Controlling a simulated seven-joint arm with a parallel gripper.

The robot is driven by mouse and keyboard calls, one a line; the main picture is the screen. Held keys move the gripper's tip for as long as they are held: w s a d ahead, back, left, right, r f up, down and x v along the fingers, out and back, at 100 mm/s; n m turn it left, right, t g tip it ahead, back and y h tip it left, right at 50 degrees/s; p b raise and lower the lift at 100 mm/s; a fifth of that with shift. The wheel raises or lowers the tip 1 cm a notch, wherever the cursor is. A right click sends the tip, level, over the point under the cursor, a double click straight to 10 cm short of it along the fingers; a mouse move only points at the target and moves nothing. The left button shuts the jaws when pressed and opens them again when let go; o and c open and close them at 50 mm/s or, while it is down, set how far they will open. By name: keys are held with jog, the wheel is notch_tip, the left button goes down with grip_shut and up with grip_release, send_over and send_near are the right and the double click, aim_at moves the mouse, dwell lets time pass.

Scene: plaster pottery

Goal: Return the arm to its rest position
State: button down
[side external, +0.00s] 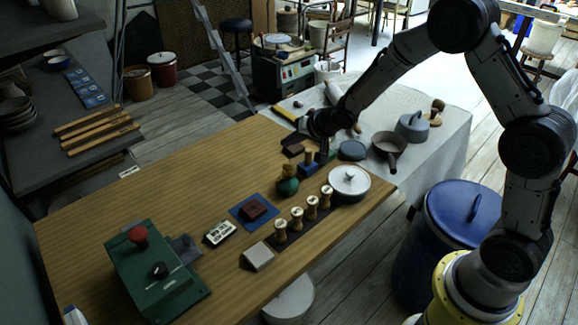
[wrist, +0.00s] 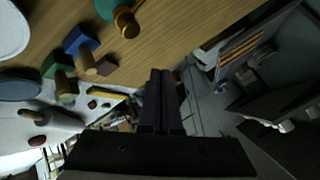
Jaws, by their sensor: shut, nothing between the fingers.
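My arm reaches in from the right in the side external view. My gripper (side external: 318,124) is over the far edge of the wooden table (side external: 190,160), above several small blocks and stamps. In the wrist view my gripper (wrist: 161,74) shows its two dark fingers together, with nothing between them. The wrist view is tilted, with the table top at the upper left and the room beyond. The fingertips look apart from the things on the table.
A green box with a red knob (side external: 152,275) is at front left. A blue barrel (side external: 440,235) stands by my base.

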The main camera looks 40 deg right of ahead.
jog(key=s+r+t+h, duration=0.15)
jog(key=s+r, duration=0.25)
jog(key=r, duration=0.7)
jog(key=s+r+t+y, duration=0.1)
jog(key=s+r+t, duration=0.15)
jog(key=r, duration=0.85)
jog(key=s+r+n+g+h, duration=0.2)
jog(key=s+r, duration=0.2)
jog(key=s, duration=0.9)
jog(key=s+f+n+g, duration=0.2)
jog(key=s+f+n, duration=0.1)
jog(key=s, duration=0.6)
jog(key=s+f+n+g+y, duration=0.1)
jog(key=s+f+n+g, duration=0.1)
jog(key=s+f, duration=0.4)
jog(key=s+g, duration=0.1)
jog(key=s, duration=0.2)
jog(key=shift+s+a+f+n+g, duration=0.2)
jog(key=shift+a+f+n+g, duration=0.1)
jog(key=shift+a+n, duration=0.1)
